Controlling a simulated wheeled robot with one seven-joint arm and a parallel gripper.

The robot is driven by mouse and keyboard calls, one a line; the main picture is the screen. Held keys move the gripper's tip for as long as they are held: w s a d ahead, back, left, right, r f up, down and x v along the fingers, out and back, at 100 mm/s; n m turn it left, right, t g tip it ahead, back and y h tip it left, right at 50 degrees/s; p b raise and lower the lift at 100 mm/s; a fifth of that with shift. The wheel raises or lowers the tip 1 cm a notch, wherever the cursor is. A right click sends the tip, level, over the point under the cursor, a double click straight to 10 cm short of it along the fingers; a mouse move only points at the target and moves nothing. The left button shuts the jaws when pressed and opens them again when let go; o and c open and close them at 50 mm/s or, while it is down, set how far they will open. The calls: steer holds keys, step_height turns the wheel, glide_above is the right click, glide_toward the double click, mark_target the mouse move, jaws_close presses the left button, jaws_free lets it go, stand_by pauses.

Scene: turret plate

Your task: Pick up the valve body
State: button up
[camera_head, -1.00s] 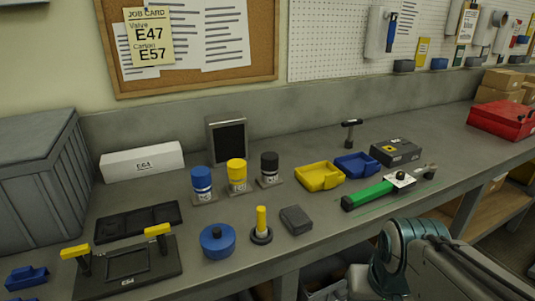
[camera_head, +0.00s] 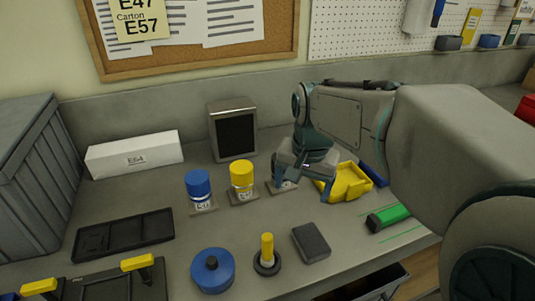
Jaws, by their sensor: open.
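Three capped valve bodies stand in a row on small grey plates on the bench. The blue-capped valve body (camera_head: 198,187) is at left and the yellow-capped valve body (camera_head: 242,177) is in the middle. Their labels are too small to read surely. The third, black-capped earlier, is mostly hidden behind my gripper; part of its plate (camera_head: 278,188) shows. My gripper (camera_head: 301,185) is open, fingers pointing down, over or in front of that third one. I cannot tell whether it touches anything. The job card (camera_head: 140,18) shows valve E47 and carton E57.
A white carton marked E64 (camera_head: 134,154), a grey screen (camera_head: 234,130) and a grey crate (camera_head: 30,150) stand behind and left. A yellow bin (camera_head: 348,183) is right beside my gripper.

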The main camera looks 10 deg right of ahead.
steer(key=w+m, duration=0.3)
steer(key=w, duration=0.3)
steer(key=w+r+m+g+p, duration=0.1)
steer(key=w+m, duration=0.2)
steer(key=w, duration=0.3)
steer(key=w+r+m, duration=0.1)
steer(key=w+m, duration=0.2)
steer(key=w, duration=0.3)
steer(key=shift+w+a+r+m+g+p, duration=0.1)
steer(key=shift+a+r+m+g+p, duration=0.2)
steer(key=shift+a+m+g, duration=0.1)
steer(key=shift+w+f, duration=0.1)
steer(key=shift+f, duration=0.3)
step_height(320, 180, down, 8)
steer(key=shift+r, duration=0.15)
steer(key=shift+w+d+f+p, duration=0.15)
steer(key=shift+f+p, duration=0.2)
steer(key=shift+f, duration=1)
steer(key=shift+w+d+f+p, duration=0.15)
steer(key=shift+f+p, duration=0.15)
steer(key=shift+f, duration=1.05)
steer(key=shift+r, duration=0.1)
steer(key=c, duration=1.5)
